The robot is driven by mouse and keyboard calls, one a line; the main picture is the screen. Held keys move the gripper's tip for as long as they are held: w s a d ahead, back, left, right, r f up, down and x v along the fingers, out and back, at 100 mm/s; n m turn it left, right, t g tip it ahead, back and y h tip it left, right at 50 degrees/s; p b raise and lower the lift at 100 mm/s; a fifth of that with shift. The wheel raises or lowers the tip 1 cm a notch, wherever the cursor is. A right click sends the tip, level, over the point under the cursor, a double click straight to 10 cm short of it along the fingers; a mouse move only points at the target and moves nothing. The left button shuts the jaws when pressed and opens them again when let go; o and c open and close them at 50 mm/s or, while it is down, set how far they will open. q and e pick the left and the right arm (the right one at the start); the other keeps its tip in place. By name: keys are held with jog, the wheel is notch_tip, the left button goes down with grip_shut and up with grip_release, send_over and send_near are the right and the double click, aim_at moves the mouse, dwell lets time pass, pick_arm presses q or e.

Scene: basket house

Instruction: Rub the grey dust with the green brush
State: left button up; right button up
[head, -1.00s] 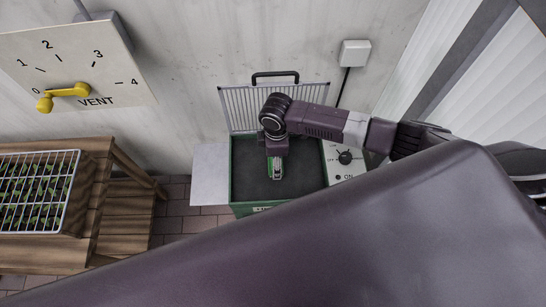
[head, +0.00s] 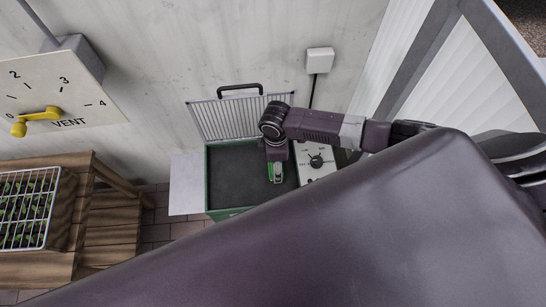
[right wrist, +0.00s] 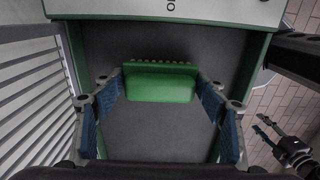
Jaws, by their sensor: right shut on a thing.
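A green box (head: 211,193) with a dark grey inside stands against the wall in the head view. My right gripper (head: 277,178) is low in the box, near its right side. In the right wrist view my right gripper (right wrist: 160,90) is shut on the green brush (right wrist: 160,86), a finger at each short end. A row of bristle tips shows along one long edge. Grey dust cannot be told apart from the dark grey surface (right wrist: 205,45). My left gripper (right wrist: 266,133) shows small in the right wrist view, fingers apart and empty; the head view does not show it.
A ribbed raised lid (head: 222,120) stands behind the box. A control panel with a black knob (head: 316,161) is on its right, a pale side shelf (head: 187,184) on its left. A wooden bench (head: 75,215) with a seedling rack (head: 28,205) is at left.

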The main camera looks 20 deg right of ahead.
notch_tip(320, 180, up, 2)
jog(key=shift+w+p, duration=0.1)
jog(key=shift+p, duration=0.25)
jog(key=shift+a+r+p, duration=0.2)
jog(key=shift+r+p, duration=0.35)
jog(key=shift+r, duration=0.05)
jog(key=shift+a+r+p, duration=0.15)
jog(key=shift+r+p, duration=0.4)
notch_tip(320, 180, up, 2)
jog(key=shift+d+p, duration=0.15)
jog(key=shift+p, duration=1)
jog(key=shift+r+p, duration=0.6)
pick_arm(q)
notch_tip(320, 180, up, 7)
jog(key=shift+s+a, duration=0.35)
jog(key=shift+d, duration=0.2)
pick_arm(e)
jog(key=shift+f, duration=0.1)
